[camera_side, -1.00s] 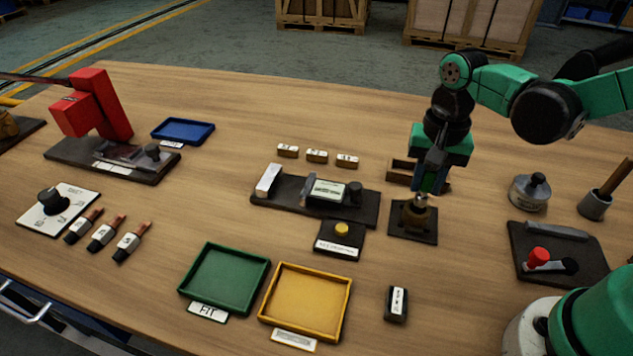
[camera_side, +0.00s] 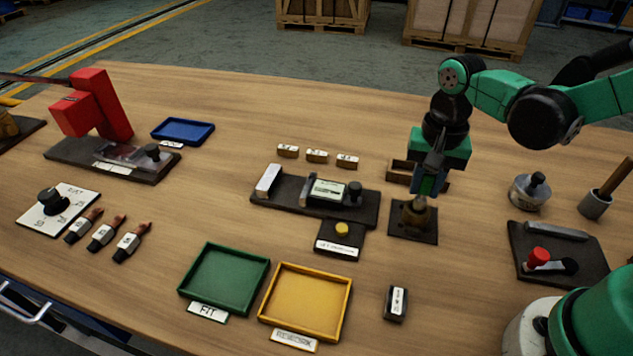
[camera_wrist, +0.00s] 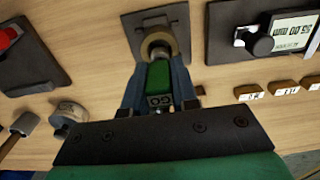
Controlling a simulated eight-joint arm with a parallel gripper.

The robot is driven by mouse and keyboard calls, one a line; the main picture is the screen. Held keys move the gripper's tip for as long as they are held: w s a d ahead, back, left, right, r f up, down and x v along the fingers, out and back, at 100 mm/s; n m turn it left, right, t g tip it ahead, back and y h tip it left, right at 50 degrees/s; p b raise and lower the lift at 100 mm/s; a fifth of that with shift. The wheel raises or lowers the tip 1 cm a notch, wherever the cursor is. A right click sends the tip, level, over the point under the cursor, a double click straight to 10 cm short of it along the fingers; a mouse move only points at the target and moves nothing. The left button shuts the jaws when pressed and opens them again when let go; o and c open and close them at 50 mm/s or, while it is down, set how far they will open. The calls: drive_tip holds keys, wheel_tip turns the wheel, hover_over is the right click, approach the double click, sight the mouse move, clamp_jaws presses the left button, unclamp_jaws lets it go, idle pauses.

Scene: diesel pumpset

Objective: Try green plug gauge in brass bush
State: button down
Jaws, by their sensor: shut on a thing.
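My gripper (camera_side: 425,190) is shut on the green plug gauge, just above the brass bush (camera_side: 416,213). The bush stands on a dark square plate (camera_side: 428,237). In the wrist view the green handle of the plug gauge (camera_wrist: 158,77), marked GO, sits between the fingers of my gripper (camera_wrist: 160,85). The gauge's metal end points at the mouth of the brass bush (camera_wrist: 149,42) and appears to be at or in it. How deep it is cannot be told.
A gauge stand with a display (camera_side: 327,190) is left of the bush. A green tray (camera_side: 246,307) marked FIT and a yellow tray (camera_side: 283,333) lie in front. A small wooden holder (camera_side: 400,172) is close behind my gripper. A red-knobbed fixture (camera_side: 540,256) is at right.

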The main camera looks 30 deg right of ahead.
drive_tip(key=shift+f, duration=1.1)
idle(0.9)
drive_tip(key=shift+r, duration=0.1)
idle(0.8)
drive_tip(key=shift+r, duration=2.15)
drive_tip(key=shift+r, duration=2)
